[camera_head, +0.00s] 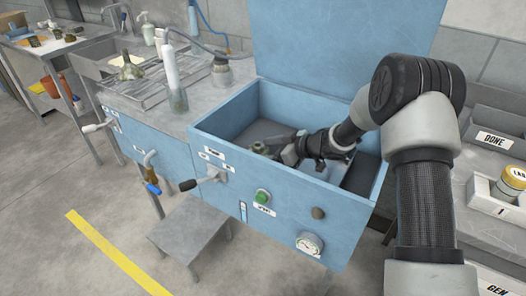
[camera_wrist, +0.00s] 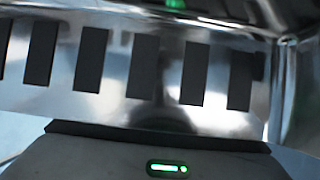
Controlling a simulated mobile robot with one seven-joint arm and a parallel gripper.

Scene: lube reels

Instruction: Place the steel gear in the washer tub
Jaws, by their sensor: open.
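The washer tub (camera_head: 225,122) is the open blue box in the middle, with its lid raised behind it. My gripper (camera_head: 276,146) is open and low inside the tub, near its front wall. A small dark and tan shape (camera_head: 259,147) shows at the fingertips; I cannot tell whether it is the steel gear or part of the gripper. In the wrist view a shiny metal surface (camera_wrist: 150,115) with a row of dark rectangles fills most of the picture, very close; I cannot tell what it belongs to. The steel gear is not clearly identifiable in either view.
A dull greenish-brown part (camera_head: 131,69) sits on the draining rack (camera_head: 140,88) left of the tub. A bottle (camera_head: 172,75) stands between them. A white bin (camera_head: 488,200) and a DONE tray (camera_head: 493,140) are at the right. A grey step (camera_head: 190,238) stands in front.

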